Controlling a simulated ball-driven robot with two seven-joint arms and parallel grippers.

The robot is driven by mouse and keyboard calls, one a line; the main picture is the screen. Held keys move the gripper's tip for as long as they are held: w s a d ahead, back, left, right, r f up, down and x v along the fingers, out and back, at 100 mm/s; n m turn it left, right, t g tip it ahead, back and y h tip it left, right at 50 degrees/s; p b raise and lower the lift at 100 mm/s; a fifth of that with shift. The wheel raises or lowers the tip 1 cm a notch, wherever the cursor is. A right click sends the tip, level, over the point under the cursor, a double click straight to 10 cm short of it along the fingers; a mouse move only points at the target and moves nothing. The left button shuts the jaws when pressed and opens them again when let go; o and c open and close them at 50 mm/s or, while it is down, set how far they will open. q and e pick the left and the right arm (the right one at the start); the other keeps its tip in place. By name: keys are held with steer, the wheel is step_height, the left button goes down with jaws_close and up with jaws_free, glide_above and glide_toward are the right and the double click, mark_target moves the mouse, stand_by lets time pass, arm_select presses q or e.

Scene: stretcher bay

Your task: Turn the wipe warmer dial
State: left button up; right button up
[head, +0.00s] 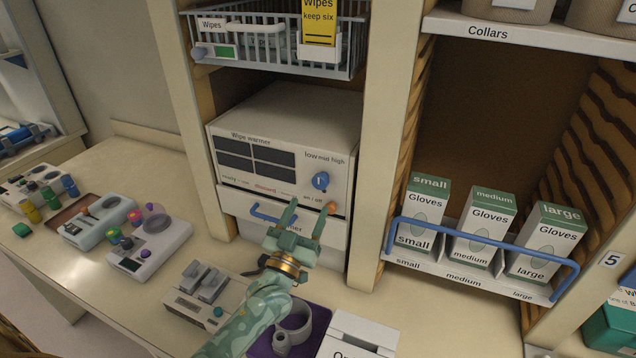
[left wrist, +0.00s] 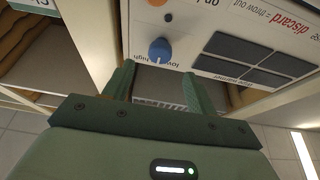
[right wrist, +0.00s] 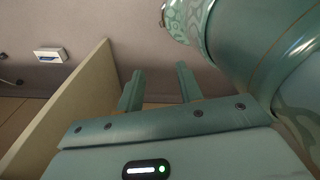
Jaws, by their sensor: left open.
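The white wipe warmer (head: 290,135) stands in the cubby, its front facing me. Its round blue dial (head: 319,181) sits at the right of the front panel, under the words low, mid, high. My left gripper (head: 307,218) is open and empty, its fingers pointing up just below and in front of the dial. In the left wrist view the blue dial (left wrist: 159,50) appears beyond the two fingertips, between them and apart from them. An orange button (head: 331,207) is below the dial. My right gripper (right wrist: 158,88) is open and empty in the right wrist view, facing a plain wall.
A blue drawer handle (head: 271,214) is below the warmer, close to my left gripper. A wire wipes basket (head: 275,45) hangs above. Glove boxes (head: 480,225) stand behind a blue rail at right. Several small devices (head: 150,240) and a purple tray (head: 318,322) occupy the counter.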

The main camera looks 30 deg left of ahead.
mark_target(319, 185)
arm_select(q)
steer(key=x, duration=0.7)
steer(key=shift+w+f+p, duration=0.1)
steer(key=shift+p, duration=0.25)
steer(key=c, duration=1)
